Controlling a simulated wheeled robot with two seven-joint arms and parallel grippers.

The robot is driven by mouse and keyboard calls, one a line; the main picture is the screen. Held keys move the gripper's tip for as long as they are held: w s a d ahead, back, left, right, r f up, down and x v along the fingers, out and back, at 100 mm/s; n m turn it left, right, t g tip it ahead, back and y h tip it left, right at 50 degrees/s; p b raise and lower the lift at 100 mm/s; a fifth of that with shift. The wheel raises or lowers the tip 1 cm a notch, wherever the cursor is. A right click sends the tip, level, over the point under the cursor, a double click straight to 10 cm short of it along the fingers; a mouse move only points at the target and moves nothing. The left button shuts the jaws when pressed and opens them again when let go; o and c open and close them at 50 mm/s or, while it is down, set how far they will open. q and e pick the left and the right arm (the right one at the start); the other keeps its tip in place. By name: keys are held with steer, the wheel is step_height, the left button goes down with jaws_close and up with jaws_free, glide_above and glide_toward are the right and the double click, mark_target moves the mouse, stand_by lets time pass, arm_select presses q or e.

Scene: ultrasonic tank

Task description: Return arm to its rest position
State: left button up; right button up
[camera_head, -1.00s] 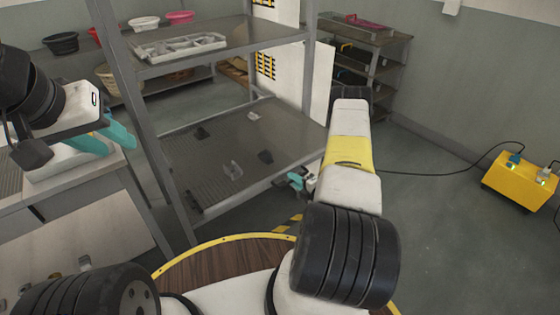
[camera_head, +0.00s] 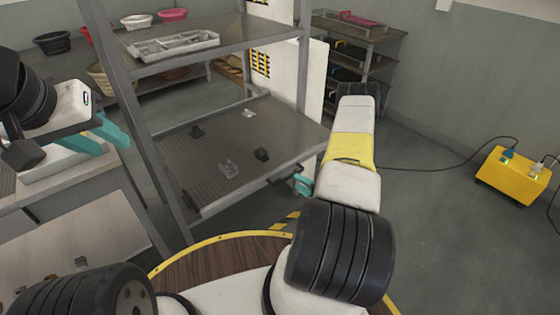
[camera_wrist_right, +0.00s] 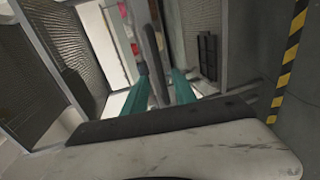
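My left arm comes in at the left edge. Its gripper (camera_head: 103,139) has teal fingers that stand apart, with nothing seen between them, over the light bench at the left. My right arm (camera_head: 347,150) reaches forward on the right of the metal shelf rack. Its gripper (camera_head: 301,184) is mostly hidden by the arm, and its teal fingertips show beside the lower shelf's right edge.
The rack's lower shelf (camera_head: 215,185) holds several small dark and grey parts. Its upper shelf (camera_head: 230,37) holds a grey compartment tray (camera_head: 172,44). A yellow box (camera_head: 514,176) with cables stands on the floor at the right. Open floor lies between it and my right arm.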

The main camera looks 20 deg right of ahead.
steer(key=shift+s+d+r, duration=0.15)
steer(key=shift+s+d, duration=0.1)
steer(key=shift+s, duration=0.3)
steer(key=w+d+r+m+g+h, duration=0.1)
steer(key=w+d+r+m+h, duration=0.1)
steer(key=w+r, duration=0.5)
steer(key=w+d+r+m+g+h, duration=0.1)
steer(key=w+r+m+h, duration=0.15)
steer(key=w+r, duration=0.45)
steer(key=s+a+r+m+g+h, duration=0.1)
steer(key=s+a+r+m, duration=0.15)
steer(key=r, duration=0.55)
steer(key=s+a+r+m+g+h, duration=0.1)
steer(key=r+m, duration=0.3)
steer(key=r, duration=0.5)
steer(key=s+a+r+m+g, duration=0.2)
steer(key=s+a+r+m, duration=0.45)
steer(key=s+r, duration=0.4)
steer(key=s+a+r+m+g+y, duration=0.1)
steer(key=s+a+r+m, duration=0.1)
steer(key=s+a, duration=0.3)
steer(key=s+a+r+m+g+y, duration=0.1)
steer(key=s+a, duration=0.4)
steer(key=s, duration=0.9)
steer(key=shift+s+a+r+m+y, duration=0.2)
steer(key=shift+r+m+y, duration=0.2)
steer(key=shift+y, duration=0.25)
